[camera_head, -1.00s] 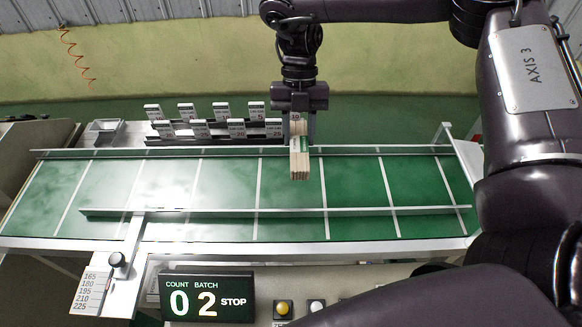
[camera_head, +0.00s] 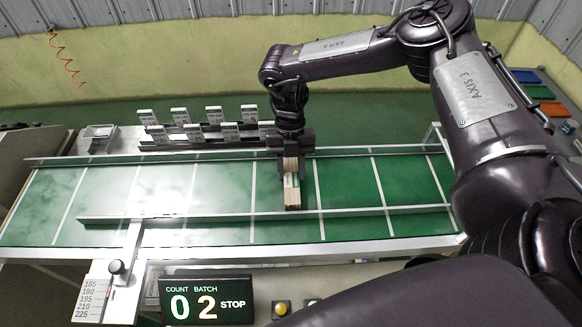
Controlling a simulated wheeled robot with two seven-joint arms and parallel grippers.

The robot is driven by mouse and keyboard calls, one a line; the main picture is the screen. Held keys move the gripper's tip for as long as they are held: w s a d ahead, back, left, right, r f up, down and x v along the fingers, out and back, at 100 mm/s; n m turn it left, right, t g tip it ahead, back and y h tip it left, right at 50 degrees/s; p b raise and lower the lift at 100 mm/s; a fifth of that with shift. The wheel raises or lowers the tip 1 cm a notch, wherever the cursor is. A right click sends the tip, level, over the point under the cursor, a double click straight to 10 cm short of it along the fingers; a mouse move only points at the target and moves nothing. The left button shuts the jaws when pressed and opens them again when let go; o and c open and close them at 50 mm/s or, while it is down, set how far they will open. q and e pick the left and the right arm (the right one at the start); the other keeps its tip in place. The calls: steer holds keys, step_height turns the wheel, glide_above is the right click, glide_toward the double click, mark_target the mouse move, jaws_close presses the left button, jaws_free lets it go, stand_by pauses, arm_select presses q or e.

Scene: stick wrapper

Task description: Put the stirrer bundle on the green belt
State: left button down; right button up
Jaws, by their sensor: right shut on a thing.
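The stirrer bundle (camera_head: 292,194) is a pale wooden block of sticks with a white and green band. My right gripper (camera_head: 290,172) points down from above and is shut on the bundle's upper part. The bundle is over the green belt (camera_head: 345,190), between the rear rail and the front rail. Its lower end is close to the belt, and I cannot tell whether it touches. The belt has white cross lines dividing it into sections. My left gripper is not in view.
A front rail (camera_head: 390,210) and a rear rail (camera_head: 390,151) run along the belt. Behind it stands a rack of numbered cards (camera_head: 180,116). A display (camera_head: 206,300) reads 0 2 STOP, with buttons beside it. Coloured trays (camera_head: 540,93) lie at the far right.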

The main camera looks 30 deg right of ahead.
steer(key=o, duration=0.9)
steer(key=shift+o, duration=0.6)
steer(key=b+v, duration=0.3)
steer(key=v, duration=0.4)
steer(key=shift+w, duration=0.15)
steer(key=v, duration=0.5)
